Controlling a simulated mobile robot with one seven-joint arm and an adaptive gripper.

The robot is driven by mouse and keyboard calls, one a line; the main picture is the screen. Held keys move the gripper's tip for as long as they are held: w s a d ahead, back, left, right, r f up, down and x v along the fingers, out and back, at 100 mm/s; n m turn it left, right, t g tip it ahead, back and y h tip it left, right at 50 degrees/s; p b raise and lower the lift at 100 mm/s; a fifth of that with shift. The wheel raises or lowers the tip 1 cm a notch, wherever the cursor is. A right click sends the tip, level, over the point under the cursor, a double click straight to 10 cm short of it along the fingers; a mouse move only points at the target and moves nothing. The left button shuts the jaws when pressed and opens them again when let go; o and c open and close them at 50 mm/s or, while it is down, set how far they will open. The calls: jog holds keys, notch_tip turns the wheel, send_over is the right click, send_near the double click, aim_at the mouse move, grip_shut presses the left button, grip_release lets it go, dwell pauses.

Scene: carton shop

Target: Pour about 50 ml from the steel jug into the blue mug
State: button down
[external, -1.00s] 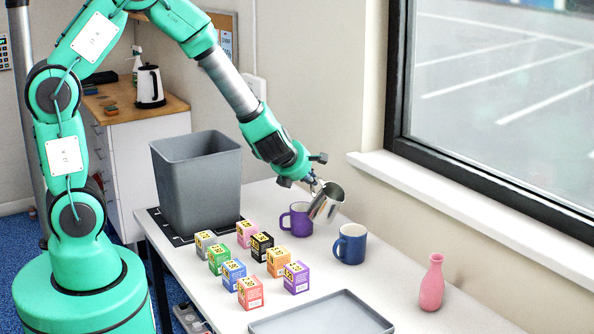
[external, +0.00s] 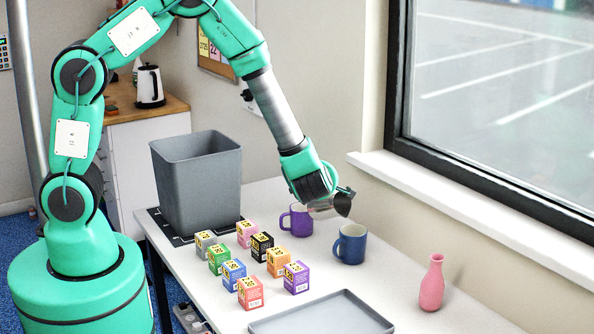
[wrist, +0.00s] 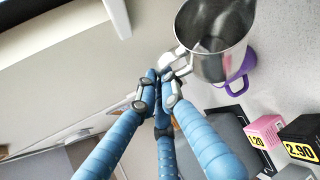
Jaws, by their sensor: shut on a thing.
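The steel jug (external: 322,208) is held in the air by its handle, tipped far over with its dark mouth facing right. Its mouth is above the rim of the blue mug (external: 350,246), which stands upright on the table. No stream of liquid can be made out. My gripper (wrist: 165,76) is shut on the jug's handle. In the wrist view the jug (wrist: 214,62) shows its open inside, and any liquid level in it is unclear. The blue mug is not seen in the wrist view.
A purple mug (external: 297,220) stands close behind and left of the blue mug, just below the jug. Several small price-marked boxes (external: 249,292) stand to the left. A grey tray (external: 322,318) lies in front, a pink vase (external: 432,284) at right, a grey bin (external: 196,185) at back left.

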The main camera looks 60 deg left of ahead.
aim_at(335, 193)
jog(key=shift+w+d+r+m+y, duration=0.1)
jog(key=shift+d+r+m+y, duration=0.2)
jog(key=shift+d+r+y, duration=0.15)
jog(key=shift+d+b, duration=0.15)
jog(key=shift+b, duration=0.15)
jog(key=shift+d+r, duration=0.1)
jog(key=shift+w+d+r+m+y+p, duration=0.1)
jog(key=shift+d+m+y+p, duration=0.15)
jog(key=shift+d+p, duration=0.15)
jog(key=shift+w+d+r+m+y+p, duration=0.15)
jog(key=shift+d+y+p, duration=0.1)
jog(key=shift+d, duration=0.2)
jog(key=shift+d+r+p, duration=0.15)
jog(key=shift+d+p, duration=0.35)
jog(key=shift+d, duration=0.15)
jog(key=shift+d+r+m+t+y+p, duration=0.25)
jog(key=shift+d+m+t+y+p, duration=0.25)
jog(key=shift+m+p, duration=0.2)
dwell(1.2)
jog(key=shift+a, duration=0.1)
jog(key=a+b, duration=0.1)
jog(key=a+f+n+h+b, duration=0.1)
jog(key=a, duration=0.1)
jog(key=a+n+h+b, duration=0.1)
jog(key=b, duration=0.1)
jog(key=shift+s+a+f+g, duration=0.3)
jog(key=shift+s+g, duration=0.1)
jog(key=shift+d, duration=0.1)
